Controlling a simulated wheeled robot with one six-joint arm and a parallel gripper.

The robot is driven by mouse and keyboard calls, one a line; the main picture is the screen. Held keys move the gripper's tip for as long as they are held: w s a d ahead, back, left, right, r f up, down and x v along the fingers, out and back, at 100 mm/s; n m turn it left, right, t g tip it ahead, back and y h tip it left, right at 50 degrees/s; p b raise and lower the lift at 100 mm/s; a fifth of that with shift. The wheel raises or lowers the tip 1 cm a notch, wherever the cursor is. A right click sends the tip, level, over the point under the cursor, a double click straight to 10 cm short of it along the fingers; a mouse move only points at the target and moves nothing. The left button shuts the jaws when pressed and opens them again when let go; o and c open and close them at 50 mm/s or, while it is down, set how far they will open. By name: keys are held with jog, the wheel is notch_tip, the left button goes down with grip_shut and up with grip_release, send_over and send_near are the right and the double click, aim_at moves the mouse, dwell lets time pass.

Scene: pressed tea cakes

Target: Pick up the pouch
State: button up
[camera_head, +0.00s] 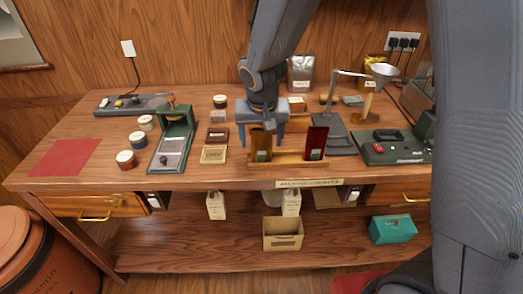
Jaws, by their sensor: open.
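My gripper (262,142) hangs over the middle of the bench, pointing down, with its jaws apart. An upright gold-brown pouch (261,152) stands in a wooden rack (289,160) directly below and between the jaws; its top is partly hidden by the gripper. I cannot tell whether the jaws touch it. A dark red pouch (316,140) stands in the same rack to the right. A silver pouch (301,72) stands at the back by the wall, and a gold pouch (375,66) stands at the back right.
A green press-like device (174,140) and small round tins (126,159) stand to the left. A red mat (63,157) lies bare at far left. A shelf below holds boxes (283,234).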

jog(key=c, duration=1.1)
